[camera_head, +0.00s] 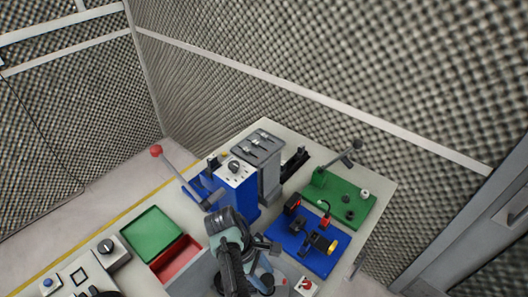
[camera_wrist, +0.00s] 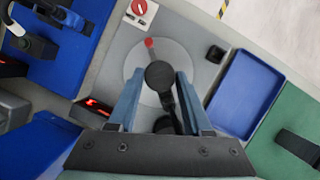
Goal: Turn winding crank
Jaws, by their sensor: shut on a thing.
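The winding crank (camera_wrist: 159,76) shows in the wrist view as a round black knob, with a dark arm running down from it toward the palm. It stands over a light grey disc (camera_wrist: 143,58) that has a red mark near its upper edge. My gripper (camera_wrist: 159,84) has its two blue-grey fingers on either side of the knob and is shut on the crank. The lower part of the crank is partly hidden between the fingers. In the head view my gripper (camera_head: 263,272) is low in the middle, over the disc, and my wrist hides most of the crank.
A red rotary switch (camera_wrist: 139,7) sits beside the disc, and an empty blue tray (camera_wrist: 244,92) lies to the right. In the head view a blue box (camera_head: 238,190), a red-knobbed lever (camera_head: 172,170) and a green board (camera_head: 335,203) stand close by.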

